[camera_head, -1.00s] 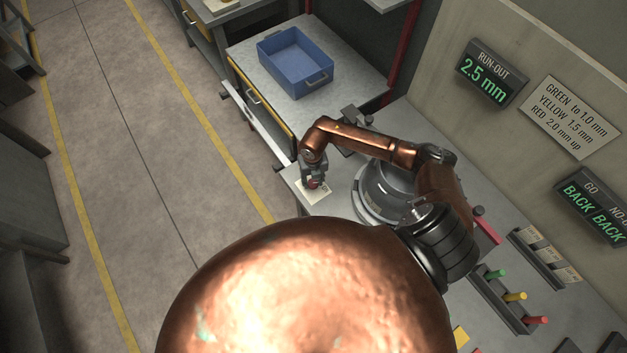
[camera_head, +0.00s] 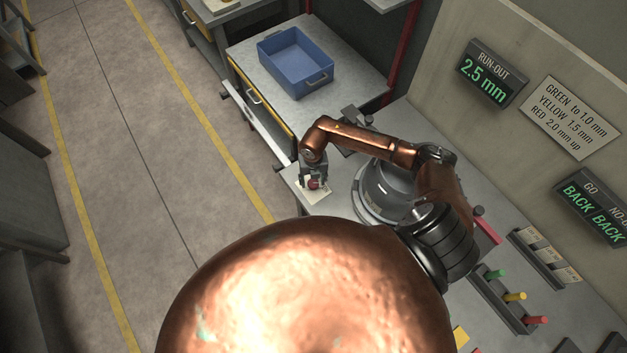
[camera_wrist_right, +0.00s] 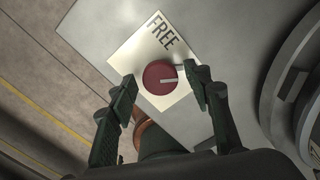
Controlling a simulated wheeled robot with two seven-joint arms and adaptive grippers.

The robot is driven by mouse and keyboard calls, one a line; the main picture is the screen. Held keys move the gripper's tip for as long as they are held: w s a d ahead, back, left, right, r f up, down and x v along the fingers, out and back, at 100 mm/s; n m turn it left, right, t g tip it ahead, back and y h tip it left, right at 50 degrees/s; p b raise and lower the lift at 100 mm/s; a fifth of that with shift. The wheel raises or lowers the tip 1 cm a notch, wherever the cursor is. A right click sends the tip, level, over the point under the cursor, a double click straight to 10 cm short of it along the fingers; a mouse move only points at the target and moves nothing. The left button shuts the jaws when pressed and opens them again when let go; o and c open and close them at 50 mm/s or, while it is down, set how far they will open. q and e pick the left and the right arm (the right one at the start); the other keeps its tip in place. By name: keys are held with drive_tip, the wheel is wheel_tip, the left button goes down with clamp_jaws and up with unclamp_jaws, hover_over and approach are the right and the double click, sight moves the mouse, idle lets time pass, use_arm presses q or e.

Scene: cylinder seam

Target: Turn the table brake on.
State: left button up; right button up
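The brake knob (camera_wrist_right: 160,77) is a round dark red knob with a white pointer line that points right in the right wrist view. It sits on a white plate (camera_wrist_right: 124,60) marked FREE near the plate's top corner; other marking there is hidden. In the head view the knob (camera_head: 313,184) and plate (camera_head: 318,196) are at the table's left corner. My right gripper (camera_wrist_right: 160,80) is open, one finger on each side of the knob, with a small gap visible on both sides. It also shows over the knob in the head view (camera_head: 313,181). My left gripper is not in view.
A grey round unit (camera_head: 384,190) stands on the table right of the plate, partly behind my right arm. A blue bin (camera_head: 295,62) sits on the far bench. Green, yellow and red pins stand in a rack (camera_head: 497,300). A display (camera_head: 491,74) reads RUN-OUT 2.5 mm.

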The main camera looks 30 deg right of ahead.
sight(313, 182)
wheel_tip(313, 182, up, 12)
idle(0.7)
idle(0.4)
